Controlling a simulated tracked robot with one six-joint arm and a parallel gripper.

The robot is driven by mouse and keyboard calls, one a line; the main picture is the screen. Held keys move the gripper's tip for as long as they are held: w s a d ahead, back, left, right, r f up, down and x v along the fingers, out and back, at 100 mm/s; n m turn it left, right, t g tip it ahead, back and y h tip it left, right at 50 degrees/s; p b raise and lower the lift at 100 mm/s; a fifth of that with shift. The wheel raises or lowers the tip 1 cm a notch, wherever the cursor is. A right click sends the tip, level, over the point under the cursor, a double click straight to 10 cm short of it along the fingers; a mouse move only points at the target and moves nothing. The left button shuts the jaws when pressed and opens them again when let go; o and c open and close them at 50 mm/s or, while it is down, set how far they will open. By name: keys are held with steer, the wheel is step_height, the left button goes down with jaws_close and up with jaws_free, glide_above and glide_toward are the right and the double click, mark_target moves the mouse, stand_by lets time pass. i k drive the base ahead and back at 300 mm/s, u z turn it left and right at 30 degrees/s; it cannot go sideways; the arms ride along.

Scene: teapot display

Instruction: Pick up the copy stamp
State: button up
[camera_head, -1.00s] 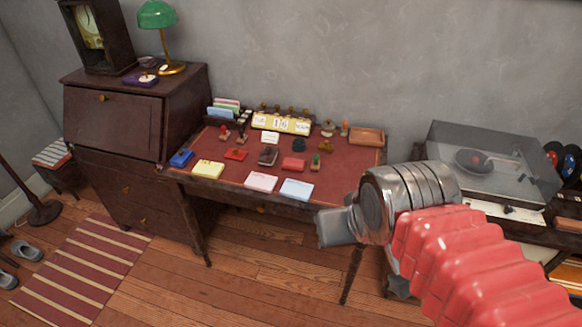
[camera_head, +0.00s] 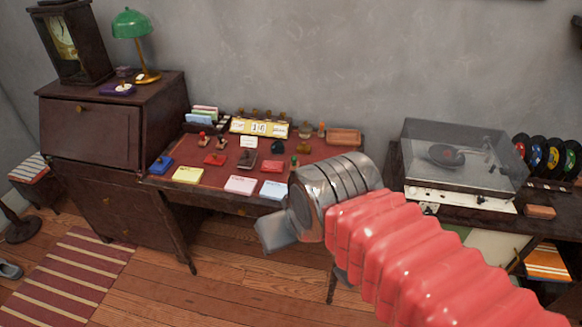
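Several small stamps and pads sit on the red top of the writing desk (camera_head: 325,152). They include a red-topped stamp (camera_head: 202,138), a brown stamp (camera_head: 222,143), a dark stamp (camera_head: 247,158) and a small green-topped piece (camera_head: 294,160). The labels are too small to read, so I cannot tell which one is the copy stamp. My gripper (camera_head: 272,233) is in front of the desk's right front edge, on the camera's side, apart from the stamps. Its grey fingers point left; whether they are open or shut is unclear. My arm hides the desk's right front corner.
Yellow (camera_head: 187,175), pink (camera_head: 240,186) and light blue (camera_head: 272,194) note pads line the desk's front edge. A calendar (camera_head: 259,128) stands at the back. A dark cabinet (camera_head: 95,135) is left, a record player (camera_head: 460,165) right.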

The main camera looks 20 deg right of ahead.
mark_target(295, 164)
steer(key=z, duration=0.1)
steer(key=i, duration=1)
steer(key=u, duration=0.1)
